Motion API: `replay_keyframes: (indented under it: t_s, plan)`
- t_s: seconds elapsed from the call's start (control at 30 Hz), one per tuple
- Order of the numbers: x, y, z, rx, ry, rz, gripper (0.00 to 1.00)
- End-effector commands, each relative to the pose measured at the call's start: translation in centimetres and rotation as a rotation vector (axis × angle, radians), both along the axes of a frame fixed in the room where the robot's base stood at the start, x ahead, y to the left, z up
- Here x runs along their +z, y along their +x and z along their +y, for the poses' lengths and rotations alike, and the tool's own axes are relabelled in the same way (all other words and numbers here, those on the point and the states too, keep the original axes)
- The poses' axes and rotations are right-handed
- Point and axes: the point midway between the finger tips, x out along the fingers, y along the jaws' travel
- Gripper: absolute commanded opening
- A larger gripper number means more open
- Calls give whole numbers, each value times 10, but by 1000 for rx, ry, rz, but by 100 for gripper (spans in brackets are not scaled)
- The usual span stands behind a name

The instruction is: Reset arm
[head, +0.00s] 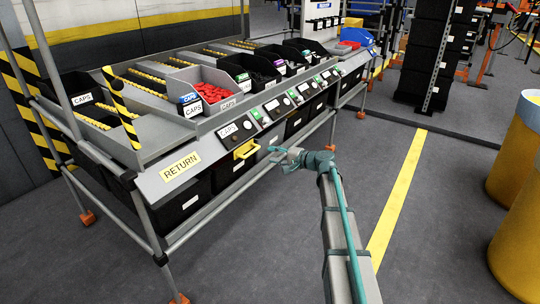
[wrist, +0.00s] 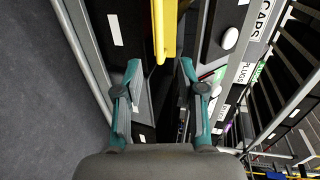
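My gripper (head: 278,155) is at the front of the rack, just right of a small yellow bin edge (head: 246,150), in the head view. In the wrist view my gripper (wrist: 160,65) has its two teal fingers spread apart, with nothing seen between them. The yellow edge (wrist: 158,28) lies ahead of the fingertips and looks apart from them. My arm reaches in from the bottom right of the head view.
The rack (head: 172,172) holds a grey bin of red caps (head: 210,94) and several dark bins. Black bins (head: 182,203) sit below its front panel. Open floor (head: 450,190) with a yellow line (head: 397,200) lies to the right, beside yellow barrels (head: 520,235).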

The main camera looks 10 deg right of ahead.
Motion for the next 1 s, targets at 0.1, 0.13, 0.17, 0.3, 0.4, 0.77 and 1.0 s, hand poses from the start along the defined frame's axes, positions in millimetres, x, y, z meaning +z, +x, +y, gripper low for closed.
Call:
replay_keyframes:
  t_s: [0.1,0.13,0.17,0.3,0.4,0.77,1.0]
  plan:
    - [0,0,0,0,0,0,39]
    - [0,0,0,0,0,0,39]
    - [0,0,0,0,0,0,39]
    - [0,-1,1,6,-2,-2,39]
    - [-7,-8,5,47,-36,10,39]
    - [-158,-138,31,337,-375,285,39]
    - [-271,-261,43,550,-535,542,39]
